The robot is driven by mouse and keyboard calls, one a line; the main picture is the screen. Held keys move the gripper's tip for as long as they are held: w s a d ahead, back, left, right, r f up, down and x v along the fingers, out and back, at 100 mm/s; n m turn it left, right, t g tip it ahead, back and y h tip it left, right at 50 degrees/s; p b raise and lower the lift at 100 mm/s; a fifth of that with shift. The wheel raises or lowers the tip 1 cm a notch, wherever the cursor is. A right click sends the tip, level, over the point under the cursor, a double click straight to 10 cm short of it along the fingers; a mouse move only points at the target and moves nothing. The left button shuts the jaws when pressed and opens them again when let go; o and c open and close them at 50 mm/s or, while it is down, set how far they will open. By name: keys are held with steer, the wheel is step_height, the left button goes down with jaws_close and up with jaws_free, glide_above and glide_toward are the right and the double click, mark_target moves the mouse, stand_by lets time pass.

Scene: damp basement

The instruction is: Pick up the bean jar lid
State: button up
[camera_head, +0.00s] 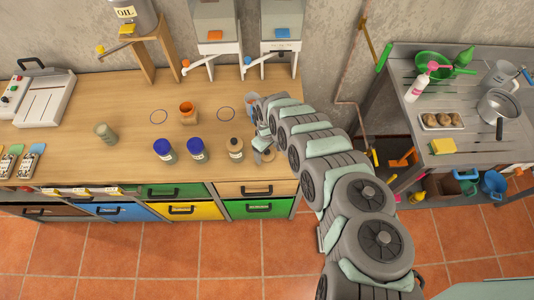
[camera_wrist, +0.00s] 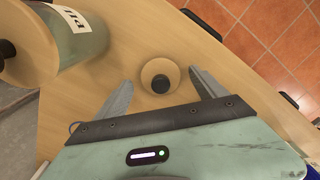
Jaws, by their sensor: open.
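A round tan lid with a dark knob (camera_wrist: 160,78) lies on the wooden workbench, knob toward the wrist camera. My gripper (camera_wrist: 160,88) is open, with one finger on each side of the lid and gaps between fingers and lid. In the head view my gripper (camera_head: 260,150) is low over the bench near its front right, and the lid (camera_head: 268,159) shows partly behind it. No bean label is readable on the lid.
A labelled jar with a tan top and dark knob (camera_head: 236,147) stands just left of my gripper and fills the wrist view's upper left (camera_wrist: 72,38). Two blue-lidded jars (camera_head: 196,149) (camera_head: 164,150) stand further left. The bench's front edge is close to the lid.

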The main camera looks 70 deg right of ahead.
steer(key=c, duration=1.4)
steer(key=shift+r, duration=0.1)
